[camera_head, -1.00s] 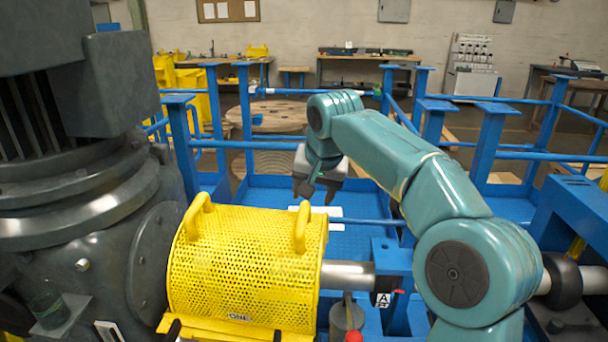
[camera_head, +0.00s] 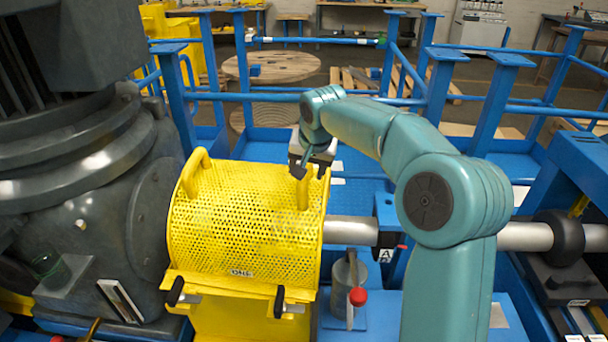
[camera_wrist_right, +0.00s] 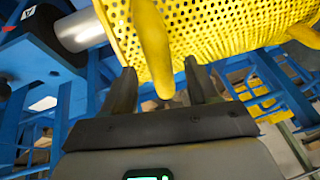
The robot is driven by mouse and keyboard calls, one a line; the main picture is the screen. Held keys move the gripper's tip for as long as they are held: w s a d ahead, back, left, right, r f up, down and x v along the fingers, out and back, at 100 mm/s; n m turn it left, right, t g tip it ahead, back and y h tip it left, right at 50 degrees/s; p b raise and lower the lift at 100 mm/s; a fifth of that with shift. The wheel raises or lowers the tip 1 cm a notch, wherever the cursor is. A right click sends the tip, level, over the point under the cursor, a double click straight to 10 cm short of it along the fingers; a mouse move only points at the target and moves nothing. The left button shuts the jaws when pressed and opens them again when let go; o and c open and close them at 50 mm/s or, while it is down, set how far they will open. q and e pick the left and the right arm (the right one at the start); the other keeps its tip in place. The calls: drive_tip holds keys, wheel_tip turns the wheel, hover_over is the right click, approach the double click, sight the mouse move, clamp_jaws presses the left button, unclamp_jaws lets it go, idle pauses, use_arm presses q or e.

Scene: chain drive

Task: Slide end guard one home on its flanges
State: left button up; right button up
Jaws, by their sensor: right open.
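End guard one (camera_head: 240,245) is a yellow perforated half-round cover marked ONE, standing beside the dark grey gearbox housing. It has a left handle (camera_head: 196,172) and a right handle (camera_head: 303,188) on top. Its front lip lies along a yellow base with two black toggle clips (camera_head: 279,302); I cannot tell whether it is fully seated on its flanges. My right gripper (camera_head: 309,170) is open at the right handle. In the right wrist view the handle (camera_wrist_right: 153,45) stands between the two spread fingers (camera_wrist_right: 160,82), with no grip visible. My left gripper is not in view.
A steel shaft (camera_head: 350,231) runs right from the guard, past a tag marked A (camera_head: 386,255). A red-knobbed lever (camera_head: 357,297) stands in front of the shaft. Blue posts and rails (camera_head: 480,125) stand behind. The dark housing (camera_head: 85,230) closes off the left.

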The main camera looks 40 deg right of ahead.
drive_tip(key=shift+x, duration=2.3)
drive_tip(key=shift+w, duration=0.1)
clamp_jaws()
drive_tip(key=shift+r, duration=0.1)
